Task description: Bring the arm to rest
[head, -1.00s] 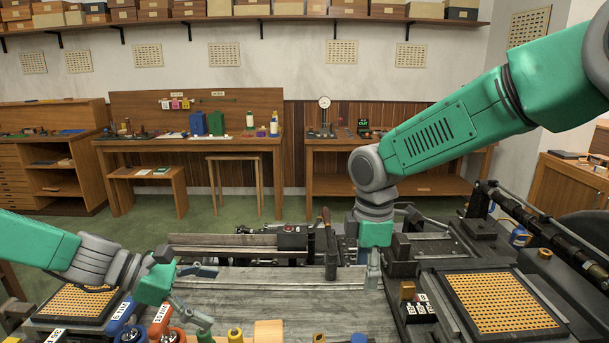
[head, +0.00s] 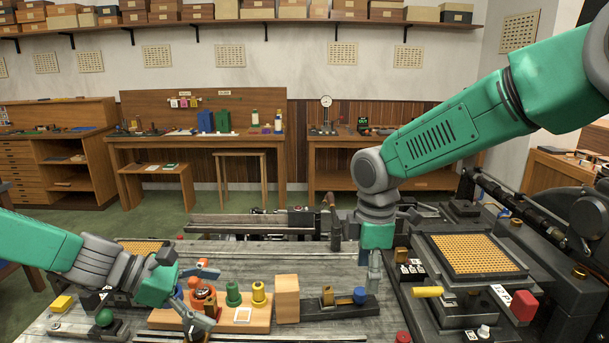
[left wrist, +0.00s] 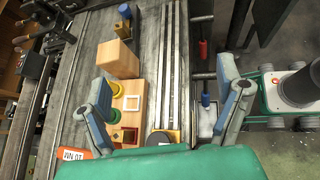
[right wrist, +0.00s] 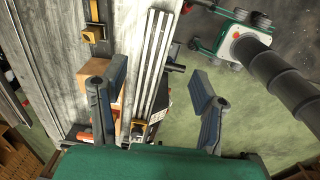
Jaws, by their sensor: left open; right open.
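My left gripper (head: 207,295) is at the lower left of the head view, close to the left part of a wooden block board (head: 222,318). In the left wrist view its fingers (left wrist: 165,105) are wide apart with nothing held; the board (left wrist: 133,110) shows between and beyond them. My right gripper (head: 375,270) hangs pointing down over the metal bench, right of centre. In the right wrist view its fingers (right wrist: 160,100) are apart and empty, with a wooden block (right wrist: 123,115) visible behind the left finger. Whether either gripper touches anything below cannot be told.
A perforated orange plate (head: 475,254) in a dark frame sits right. A yellow-handled part (head: 427,292) and a red knob (head: 524,307) are near it. Green (head: 233,293) and yellow (head: 258,292) pegs and a tall wooden block (head: 287,298) stand at bench front. Wooden tables stand behind.

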